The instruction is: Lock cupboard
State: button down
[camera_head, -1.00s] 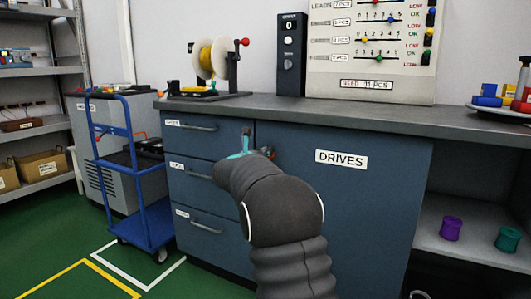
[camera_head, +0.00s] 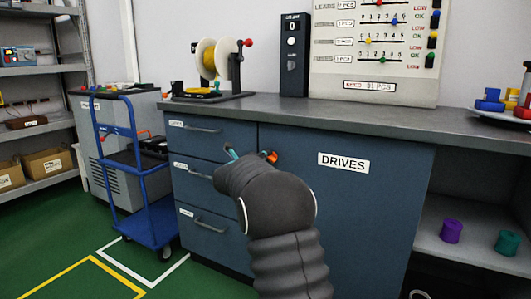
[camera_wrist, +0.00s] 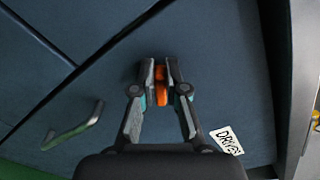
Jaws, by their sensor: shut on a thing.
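The blue cupboard door marked DRIVES (camera_head: 345,215) is closed flush in the counter front. An orange key-like piece (camera_head: 271,156) is at its upper left edge; it also shows in the wrist view (camera_wrist: 161,96). My gripper (camera_wrist: 161,72) is shut on this orange piece, with one dark finger on either side, close against the door. The wrist view looks tilted, with the DRIVES label (camera_wrist: 227,140) at lower right. In the camera_head view my arm covers the door's left part and most of the gripper. The lock itself is hidden behind the fingers.
Closed drawers with bar handles (camera_head: 202,129) are left of the door. The worktop (camera_head: 330,112) carries a wire spool stand (camera_head: 215,65) and a dark counter box (camera_head: 294,55). A blue trolley (camera_head: 150,215) stands left. An open shelf with purple (camera_head: 451,231) and green spools (camera_head: 507,242) is right.

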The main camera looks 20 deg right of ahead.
jog(key=shift+w+a+f+n+p, duration=0.15)
jog(key=shift+n+p, duration=0.6)
jog(key=shift+n, duration=0.85)
jog(key=shift+d+f+n+p, duration=0.1)
jog(key=shift+f+n+p, duration=0.15)
jog(key=shift+n+p, duration=0.95)
jog(key=shift+n+b, duration=0.4)
jog(key=shift+n, duration=0.1)
jog(key=c, duration=1.2)
grip_release()
jog(key=shift+a+f, duration=0.1)
jog(key=v, duration=1.2)
